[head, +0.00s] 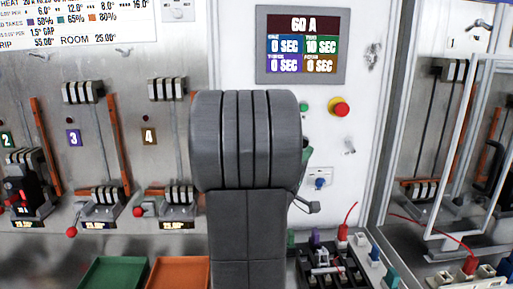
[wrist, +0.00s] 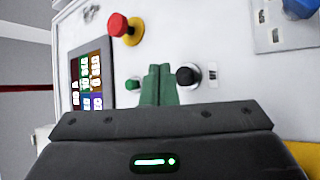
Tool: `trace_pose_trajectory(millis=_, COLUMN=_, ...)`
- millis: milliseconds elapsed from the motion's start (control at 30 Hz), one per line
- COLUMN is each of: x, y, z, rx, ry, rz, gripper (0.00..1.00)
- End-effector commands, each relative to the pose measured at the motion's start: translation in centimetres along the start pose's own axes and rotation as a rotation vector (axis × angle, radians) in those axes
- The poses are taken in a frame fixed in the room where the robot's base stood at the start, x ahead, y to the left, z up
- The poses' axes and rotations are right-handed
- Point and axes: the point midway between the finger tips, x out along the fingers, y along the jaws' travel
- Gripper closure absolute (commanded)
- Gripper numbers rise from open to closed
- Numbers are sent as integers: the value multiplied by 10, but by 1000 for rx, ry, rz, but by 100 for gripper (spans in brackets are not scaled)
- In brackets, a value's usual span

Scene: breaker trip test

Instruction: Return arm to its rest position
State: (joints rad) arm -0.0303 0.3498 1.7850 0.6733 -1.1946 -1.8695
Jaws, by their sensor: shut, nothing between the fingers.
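My gripper (wrist: 158,72) shows in the wrist view as two green fingers pressed together with nothing between them. It points at a white panel. The fingertips are between a green button (wrist: 132,84) on the left and a black knob (wrist: 188,76) on the right; I cannot tell whether they touch the panel. In the head view my grey arm fills the middle and hides most of the gripper.
A red mushroom button (head: 340,107) stands out from the panel. A green tray (head: 113,275) and an orange tray (head: 180,273) lie below. Red leads and terminals are at lower right, near a metal-framed door (head: 462,150).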

Motion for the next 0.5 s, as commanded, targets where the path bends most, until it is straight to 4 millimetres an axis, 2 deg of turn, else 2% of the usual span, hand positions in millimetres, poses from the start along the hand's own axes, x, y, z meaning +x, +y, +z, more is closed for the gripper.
trace_pose_trajectory(millis=200, x=-24, y=16, z=17, rx=1, ry=0, rz=2, gripper=100)
trace_pose_trajectory(millis=500, x=-36, y=25, z=26, rx=1, ry=0, rz=1, gripper=100)
